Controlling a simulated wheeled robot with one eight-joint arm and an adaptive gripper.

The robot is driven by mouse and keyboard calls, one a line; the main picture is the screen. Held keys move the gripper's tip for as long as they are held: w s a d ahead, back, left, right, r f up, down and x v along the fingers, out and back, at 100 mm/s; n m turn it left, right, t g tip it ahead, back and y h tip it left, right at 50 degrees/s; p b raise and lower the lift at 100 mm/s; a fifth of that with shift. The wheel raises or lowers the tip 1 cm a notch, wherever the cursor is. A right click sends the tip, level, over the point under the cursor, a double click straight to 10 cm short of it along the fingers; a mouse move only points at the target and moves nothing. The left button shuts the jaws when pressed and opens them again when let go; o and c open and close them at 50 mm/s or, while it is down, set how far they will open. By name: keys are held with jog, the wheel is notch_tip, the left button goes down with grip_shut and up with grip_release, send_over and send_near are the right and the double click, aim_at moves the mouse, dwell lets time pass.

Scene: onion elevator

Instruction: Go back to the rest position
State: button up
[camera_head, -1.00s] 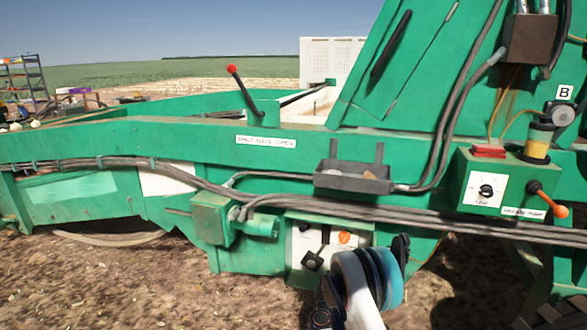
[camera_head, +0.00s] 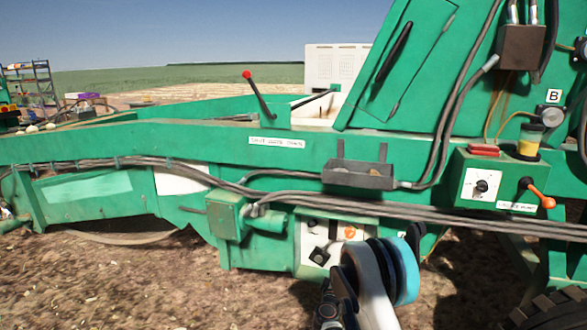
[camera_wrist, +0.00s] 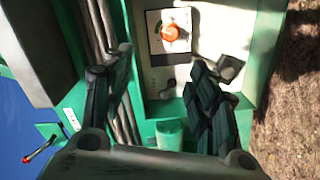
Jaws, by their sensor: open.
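My gripper (camera_wrist: 160,85) is open in the wrist view, its two dark fingers apart with nothing between them. It faces a white control panel (camera_wrist: 200,50) with an orange-red knob (camera_wrist: 171,32) on a pale plate, and a dark knob (camera_wrist: 229,68) beside the right finger. In the head view my arm rises at the bottom centre, in front of the green machine (camera_head: 180,140). The panel (camera_head: 312,262) there is partly covered by my arm, and its orange knob (camera_head: 350,231) shows. My fingers are hard to make out in that view.
A red-tipped lever (camera_head: 258,92) stands on the machine. A grey tray (camera_head: 358,175) hangs above thick cables. A green box (camera_head: 500,180) with an orange-tipped lever (camera_head: 538,192) is at the right. Bare soil (camera_head: 120,285) lies in front, with a wheel (camera_head: 552,310) at lower right.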

jog(key=s+d+r+m+g, duration=0.2)
jog(key=d+r, duration=0.1)
jog(key=r, duration=0.5)
jog(key=s+d+r+m+g, duration=0.1)
jog(key=s+d+r+m, duration=0.1)
jog(key=r, duration=0.6)
jog(key=s+d+r+m+g, duration=0.3)
jog(key=s+r, duration=0.6)
jog(key=s, duration=0.3)
jog(key=s+a+m+g+y, duration=0.1)
jog(key=s+a+y, duration=0.1)
jog(key=s, duration=1.5)
jog(key=s+a+m+g+y, duration=0.2)
jog(key=s+a+y, duration=0.1)
jog(key=s, duration=1.3)
jog(key=shift+s+a+g+y, duration=0.15)
jog(key=shift+s+g+y, duration=0.15)
jog(key=shift+s+y, duration=0.15)
jog(key=shift+w+f, duration=0.1)
